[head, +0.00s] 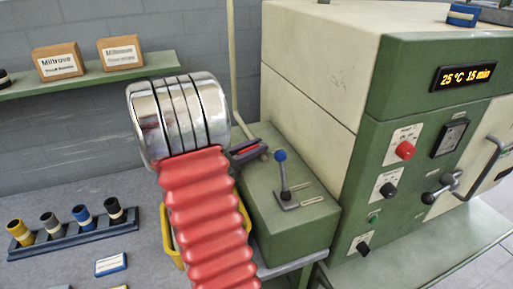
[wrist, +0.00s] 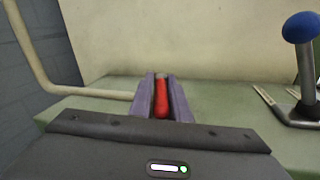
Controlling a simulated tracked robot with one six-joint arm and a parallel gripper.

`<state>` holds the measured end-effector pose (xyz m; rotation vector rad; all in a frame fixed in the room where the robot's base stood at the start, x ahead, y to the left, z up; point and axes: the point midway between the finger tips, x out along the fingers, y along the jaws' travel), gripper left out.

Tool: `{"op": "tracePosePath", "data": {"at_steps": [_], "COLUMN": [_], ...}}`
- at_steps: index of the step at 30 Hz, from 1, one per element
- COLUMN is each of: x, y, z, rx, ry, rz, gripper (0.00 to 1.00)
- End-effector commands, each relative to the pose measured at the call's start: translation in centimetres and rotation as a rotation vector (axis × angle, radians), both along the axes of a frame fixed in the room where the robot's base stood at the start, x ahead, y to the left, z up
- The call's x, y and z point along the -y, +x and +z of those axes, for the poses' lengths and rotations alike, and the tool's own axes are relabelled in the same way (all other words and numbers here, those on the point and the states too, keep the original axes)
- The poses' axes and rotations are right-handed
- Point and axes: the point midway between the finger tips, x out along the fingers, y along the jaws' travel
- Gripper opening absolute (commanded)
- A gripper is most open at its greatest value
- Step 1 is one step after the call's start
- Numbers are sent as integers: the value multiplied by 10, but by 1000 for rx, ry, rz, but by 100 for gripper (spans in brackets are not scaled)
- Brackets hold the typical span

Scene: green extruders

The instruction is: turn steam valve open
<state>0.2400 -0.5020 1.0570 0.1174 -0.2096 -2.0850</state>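My gripper (head: 247,152) is low over the far end of the green box (head: 290,228), beside the cream wall of the large machine. Its purple-grey fingers show in the wrist view (wrist: 162,98), apart, with a narrow red piece (wrist: 161,97) between them. I cannot tell whether they grip it. A lever with a blue knob (head: 281,157) stands on the box, right of my gripper and apart from it; it also shows in the wrist view (wrist: 302,28). A metal handle (head: 443,187) is on the machine's front. No label here identifies the steam valve.
The machine front has a red knob (head: 405,150), black knobs, a gauge (head: 452,138) and a display (head: 465,76) reading "25 °C 15 min". A yellow bin (head: 176,248) is partly hidden by my arm. A rack (head: 75,239) of colored cylinders stands left. A pale pipe (head: 233,60) rises behind.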

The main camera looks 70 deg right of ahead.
Motion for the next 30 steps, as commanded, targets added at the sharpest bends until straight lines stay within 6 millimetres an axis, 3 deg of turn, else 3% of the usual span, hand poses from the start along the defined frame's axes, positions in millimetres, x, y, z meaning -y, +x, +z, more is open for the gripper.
{"op": "tracePosePath", "data": {"at_steps": [6, 17, 30], "x": [-1, -4, -49], "y": [0, 2, 30], "z": [-1, -1, -2], "rx": [-1, -2, -1], "ry": [2, 3, 3], "rz": [0, 1, 5], "gripper": [32, 32, 32]}}
